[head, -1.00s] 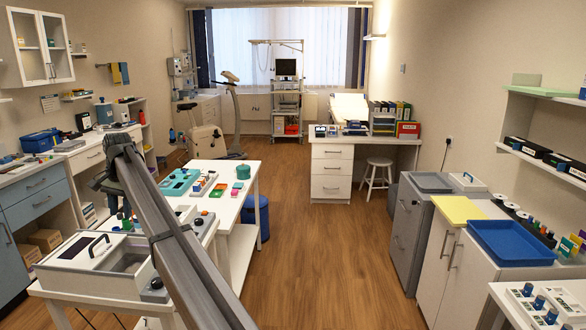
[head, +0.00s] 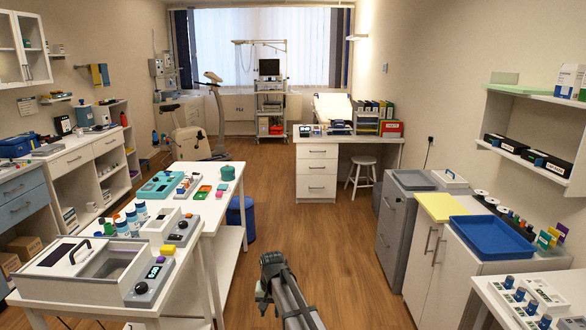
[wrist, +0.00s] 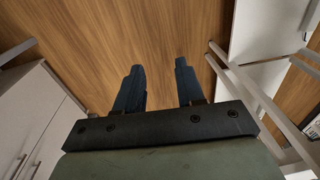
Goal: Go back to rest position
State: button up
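My gripper (wrist: 158,88) shows in the wrist view with its two dark fingers apart and nothing between them, above the wood floor (wrist: 150,25). In the head view my arm (head: 285,290) reaches in from the bottom edge, over the floor between the white table on the left and the cabinets on the right. The fingers cannot be made out there.
The white table (head: 208,222) on the left bears a lidded grey box (head: 85,262), bottles and coloured blocks. On the right stand cabinets with a blue tray (head: 492,237) and a yellow board (head: 440,207). The floor aisle (head: 305,225) between is clear.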

jog(key=s+d+f, duration=0.6)
jog(key=s+d, duration=0.5)
jog(key=d, duration=0.1)
jog(key=s+d+f, duration=0.6)
jog(key=s+d, duration=0.4)
jog(key=d, duration=0.3)
jog(key=s+f+g, duration=0.3)
jog(key=s+f, duration=0.7)
jog(key=s, duration=0.4)
jog(key=s+f+g, duration=0.4)
jog(key=s+f, duration=0.6)
jog(key=s, duration=0.5)
jog(key=shift+s+a+f+h, duration=0.2)
jog(key=shift+f+h, duration=0.05)
jog(key=shift+h, duration=0.15)
